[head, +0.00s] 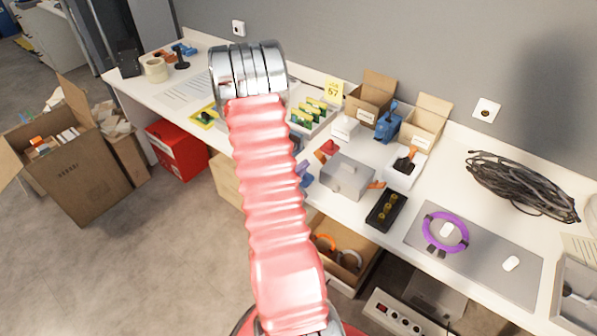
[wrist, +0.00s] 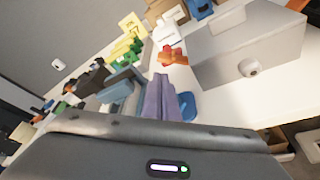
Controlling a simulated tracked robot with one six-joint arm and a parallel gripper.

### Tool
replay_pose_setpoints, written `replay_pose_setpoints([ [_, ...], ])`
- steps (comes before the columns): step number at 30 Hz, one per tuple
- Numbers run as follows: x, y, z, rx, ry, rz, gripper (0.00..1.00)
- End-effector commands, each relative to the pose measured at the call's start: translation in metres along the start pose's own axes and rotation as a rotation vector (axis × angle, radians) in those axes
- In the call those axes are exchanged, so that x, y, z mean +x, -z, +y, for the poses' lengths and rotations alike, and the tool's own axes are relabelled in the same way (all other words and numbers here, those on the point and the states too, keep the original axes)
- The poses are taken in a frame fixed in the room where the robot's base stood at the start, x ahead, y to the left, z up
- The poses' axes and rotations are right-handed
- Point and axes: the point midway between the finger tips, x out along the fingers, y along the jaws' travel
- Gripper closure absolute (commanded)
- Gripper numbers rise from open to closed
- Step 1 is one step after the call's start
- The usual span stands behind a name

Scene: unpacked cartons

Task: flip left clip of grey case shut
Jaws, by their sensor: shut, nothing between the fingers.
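The grey case (head: 347,176) stands closed on the white bench, near its front edge. Its left clip (head: 326,150) is orange-red and sticks out from the case's left side. Another orange clip (head: 377,184) shows at the right side. In the wrist view the grey case (wrist: 245,48) is at upper right, with the orange left clip (wrist: 172,55) beside it, standing away from the wall. My gripper (wrist: 160,82) shows as purplish fingers, shut and empty, to the left of the case and apart from the clip. In the head view my arm hides most of the gripper.
Open cartons (head: 370,98), a blue device (head: 388,124) and a white box (head: 404,166) stand behind and right of the case. A black tray (head: 386,210) lies at its front right. A tray with green-yellow parts (head: 312,115) is at the back left.

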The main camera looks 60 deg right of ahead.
Motion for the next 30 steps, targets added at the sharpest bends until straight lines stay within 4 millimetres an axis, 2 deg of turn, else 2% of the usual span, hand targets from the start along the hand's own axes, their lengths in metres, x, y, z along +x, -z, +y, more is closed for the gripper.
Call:
replay_pose_setpoints([
  [6,0.034,-0.001,-0.001,0.001,0.002,-0.002,1.0],
  [12,0.05,0.0,0.0,0.001,0.001,-0.001,1.0],
  [21,0.052,0.0,0.0,0.0,0.001,-0.001,1.0],
  [22,0.047,0.002,0.0,-0.002,0.0,0.002,1.0],
  [30,0.053,-0.001,0.0,0.008,0.001,-0.004,1.0],
])
